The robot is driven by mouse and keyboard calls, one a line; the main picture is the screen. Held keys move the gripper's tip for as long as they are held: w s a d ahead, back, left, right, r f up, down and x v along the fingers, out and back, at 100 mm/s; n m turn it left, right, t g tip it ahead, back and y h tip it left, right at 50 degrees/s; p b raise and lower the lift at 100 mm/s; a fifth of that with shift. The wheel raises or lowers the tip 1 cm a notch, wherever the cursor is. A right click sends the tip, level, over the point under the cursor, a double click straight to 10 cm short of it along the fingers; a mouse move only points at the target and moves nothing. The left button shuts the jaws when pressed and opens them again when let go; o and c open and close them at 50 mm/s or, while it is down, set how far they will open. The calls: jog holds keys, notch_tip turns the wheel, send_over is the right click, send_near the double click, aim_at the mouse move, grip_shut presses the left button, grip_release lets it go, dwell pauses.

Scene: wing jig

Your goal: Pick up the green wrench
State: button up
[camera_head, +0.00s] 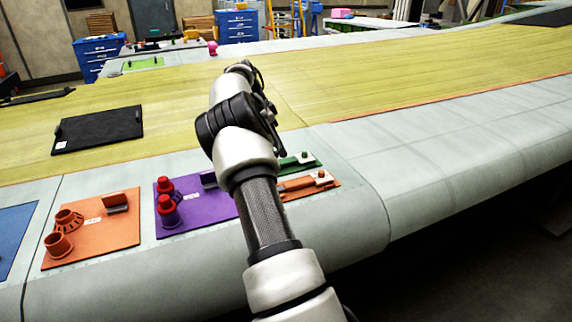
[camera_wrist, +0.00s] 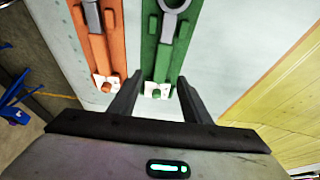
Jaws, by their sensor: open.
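The green wrench (camera_wrist: 168,28) lies on a narrow green board (camera_wrist: 150,58) in the wrist view, its grey ring end at the top edge of the picture. In the head view the green board (camera_head: 298,161) shows just right of my arm, which hides part of it. My gripper (camera_wrist: 158,82) is open and empty in the wrist view. Its two fingers point toward the near end of the green board, one on each side in the picture. The fingers do not touch the wrench. In the head view the fingertips cannot be made out.
An orange board (camera_wrist: 113,60) with an orange wrench (camera_wrist: 92,18) lies left of the green one in the wrist view. A white block with a green knob (camera_wrist: 156,93) sits at the green board's near end. Purple (camera_head: 205,211) and orange-red (camera_head: 121,235) boards with parts lie further left.

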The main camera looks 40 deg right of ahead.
aim_at(285, 160)
jog(key=shift+p+x, duration=0.55)
jog(key=shift+x, duration=2.45)
jog(key=shift+w+f, duration=0.1)
jog(key=shift+c, duration=0.5)
grip_shut()
